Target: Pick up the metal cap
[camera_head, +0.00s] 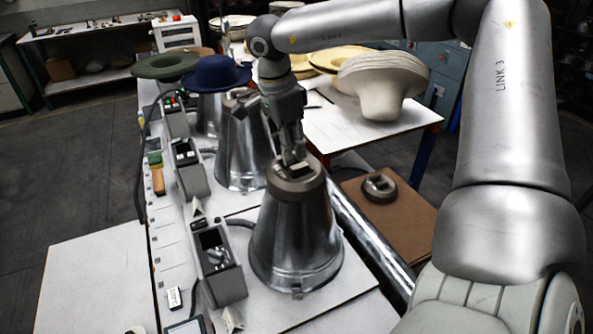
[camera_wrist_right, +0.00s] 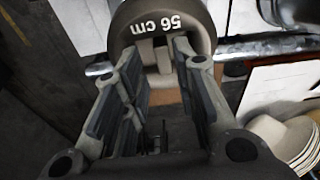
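The metal cap (camera_head: 296,180) is a grey-brown round block with recesses in its top, sitting on the front metal cone (camera_head: 295,240). In the right wrist view the cap (camera_wrist_right: 160,17) shows "56 cm" on its face, with a bar between dark slots. My right gripper (camera_head: 292,158) points down over the cap's top. In the wrist view its fingers (camera_wrist_right: 155,62) are spread apart, towards either side of the bar. I cannot tell whether they touch it. My left gripper is not in view.
A similar round block (camera_head: 379,186) lies on a brown board (camera_head: 400,222) to the right. A second cone (camera_head: 243,150) stands behind, near a blue hat (camera_head: 212,75) and a green hat (camera_head: 165,66). A control box (camera_head: 220,265) stands left of the front cone. Pale hats (camera_head: 383,85) lie on a table.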

